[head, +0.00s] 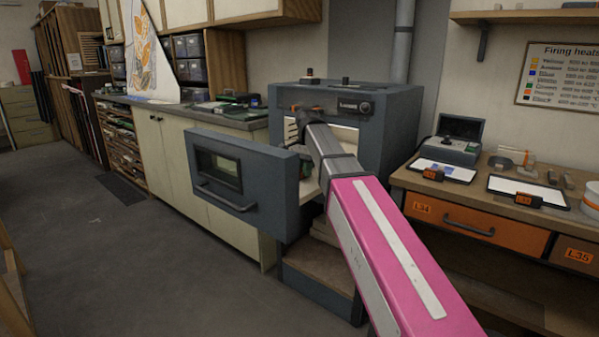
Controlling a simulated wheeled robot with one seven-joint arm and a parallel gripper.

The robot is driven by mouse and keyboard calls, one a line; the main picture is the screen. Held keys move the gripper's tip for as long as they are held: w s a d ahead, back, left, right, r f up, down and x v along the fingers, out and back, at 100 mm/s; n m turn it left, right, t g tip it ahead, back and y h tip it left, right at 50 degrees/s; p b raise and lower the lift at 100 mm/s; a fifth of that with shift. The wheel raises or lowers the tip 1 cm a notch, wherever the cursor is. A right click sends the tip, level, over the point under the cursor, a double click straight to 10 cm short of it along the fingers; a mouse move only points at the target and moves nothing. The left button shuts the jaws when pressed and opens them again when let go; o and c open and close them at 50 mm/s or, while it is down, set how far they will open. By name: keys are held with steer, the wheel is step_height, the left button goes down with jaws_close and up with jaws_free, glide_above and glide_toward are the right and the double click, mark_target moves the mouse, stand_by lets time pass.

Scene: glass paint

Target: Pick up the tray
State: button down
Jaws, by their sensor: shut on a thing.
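My arm reaches from the lower right into the mouth of the open grey kiln (385,135). My gripper (303,152) is at the kiln opening, behind the upper edge of the swung-out door, and mostly hidden by my own arm and the door. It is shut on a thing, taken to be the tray. The fingertips and the held tray cannot be made out clearly. The kiln door (225,175) stands open towards the left, with a small window and a bar handle. A pale lit strip of the kiln's inside shows beside my arm.
The right bench (415,182) holds two dark-edged trays with pale sheets, the left one (443,171) and the right one (527,191), and a grey box (458,140) with its lid up. Pale cabinets (185,150) line the left wall.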

steer(key=shift+r, duration=1.5)
steer(key=s+d+r, duration=0.1)
steer(key=s+d, duration=0.2)
steer(key=d, duration=0.5)
steer(key=s+d+r, duration=0.2)
steer(key=s+d, duration=0.1)
steer(key=d, duration=0.5)
steer(key=shift+s+d, duration=0.3)
steer(key=shift+s, duration=0.1)
steer(key=shift+d, duration=0.1)
